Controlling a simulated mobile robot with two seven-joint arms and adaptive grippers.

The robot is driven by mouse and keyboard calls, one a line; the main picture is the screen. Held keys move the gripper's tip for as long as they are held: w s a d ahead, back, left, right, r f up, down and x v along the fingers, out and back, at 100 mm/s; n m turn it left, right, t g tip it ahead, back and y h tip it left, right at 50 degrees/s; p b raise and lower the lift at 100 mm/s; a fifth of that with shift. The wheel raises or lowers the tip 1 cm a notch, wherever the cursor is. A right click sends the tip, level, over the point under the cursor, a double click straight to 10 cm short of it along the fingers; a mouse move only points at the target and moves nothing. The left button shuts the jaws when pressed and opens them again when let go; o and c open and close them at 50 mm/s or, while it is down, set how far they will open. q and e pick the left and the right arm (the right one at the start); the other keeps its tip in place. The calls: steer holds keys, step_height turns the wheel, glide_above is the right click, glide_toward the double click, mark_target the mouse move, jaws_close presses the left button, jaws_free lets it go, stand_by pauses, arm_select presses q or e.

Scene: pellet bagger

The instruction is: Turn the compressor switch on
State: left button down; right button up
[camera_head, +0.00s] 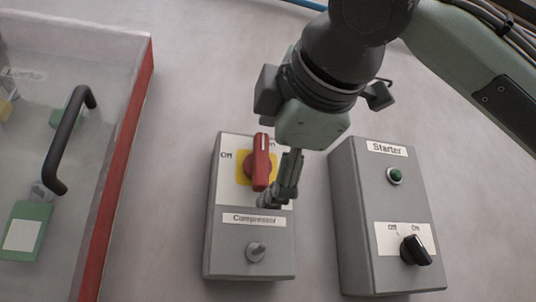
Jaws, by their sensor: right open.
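The compressor box (220,235) is a grey box on the wall, labelled "Compressor". Its red switch handle (261,165) sits on a yellow plate and stands nearly upright, its white line at the top end. "Off" is printed to the left of the handle; the "On" print at the upper right is partly hidden by my gripper. My right gripper (279,194) comes down from above, with its fingers just right of the red handle. It is open and holds nothing; whether a finger touches the handle I cannot tell. My left gripper is out of view.
The starter box (347,225) stands right of the compressor box, with a green button (395,175) and black knob (415,250). A metal knob (256,251) is low on the compressor box. A clear, red-edged cover (125,150) with a black handle (68,140) is at left.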

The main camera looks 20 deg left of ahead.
steer(key=v, duration=1.2)
